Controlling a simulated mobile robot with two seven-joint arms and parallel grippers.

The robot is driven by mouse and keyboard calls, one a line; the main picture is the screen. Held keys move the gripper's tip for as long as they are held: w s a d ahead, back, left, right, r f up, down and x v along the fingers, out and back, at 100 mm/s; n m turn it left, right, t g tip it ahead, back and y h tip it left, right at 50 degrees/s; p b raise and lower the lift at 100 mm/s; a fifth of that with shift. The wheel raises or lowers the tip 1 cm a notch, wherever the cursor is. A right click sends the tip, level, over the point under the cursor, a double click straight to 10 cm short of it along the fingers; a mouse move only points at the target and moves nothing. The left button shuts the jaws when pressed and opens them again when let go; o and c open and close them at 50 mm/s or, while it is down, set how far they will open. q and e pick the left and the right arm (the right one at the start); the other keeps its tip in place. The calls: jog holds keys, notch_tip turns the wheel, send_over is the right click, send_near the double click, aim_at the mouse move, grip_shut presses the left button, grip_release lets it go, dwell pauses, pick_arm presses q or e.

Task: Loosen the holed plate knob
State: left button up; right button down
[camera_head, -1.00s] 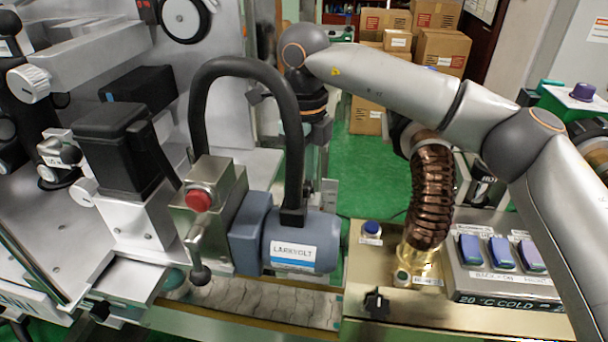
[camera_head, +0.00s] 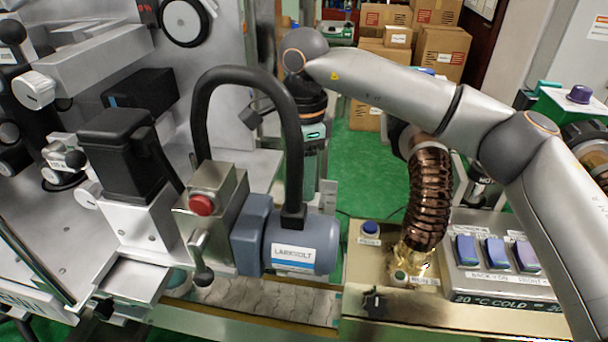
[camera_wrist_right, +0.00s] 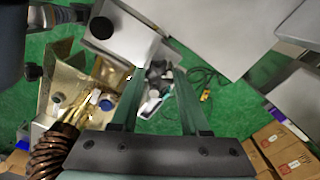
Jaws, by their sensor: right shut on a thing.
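My right gripper (camera_head: 314,152) hangs pointing down behind the black curved hose, its lower part hidden there in the head view. In the right wrist view its two teal fingers (camera_wrist_right: 160,75) reach away from the camera, with a gap between them and their tips by the edge of a grey metal block (camera_wrist_right: 125,38). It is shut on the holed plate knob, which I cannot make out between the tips. My left gripper is not in view.
A grey-blue motor (camera_head: 300,242) and black hose (camera_head: 245,75) stand in front of my right gripper. A copper-coloured ribbed hose (camera_head: 428,195) and a switch box (camera_head: 500,255) are to the right. Cardboard boxes (camera_head: 440,50) stand behind on the green floor.

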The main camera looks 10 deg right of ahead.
jog(key=shift+n, duration=0.6)
jog(key=shift+c, duration=2)
grip_release()
jog(key=shift+r, duration=0.1)
notch_tip(320, 180, up, 12)
jog(key=shift+r, duration=0.2)
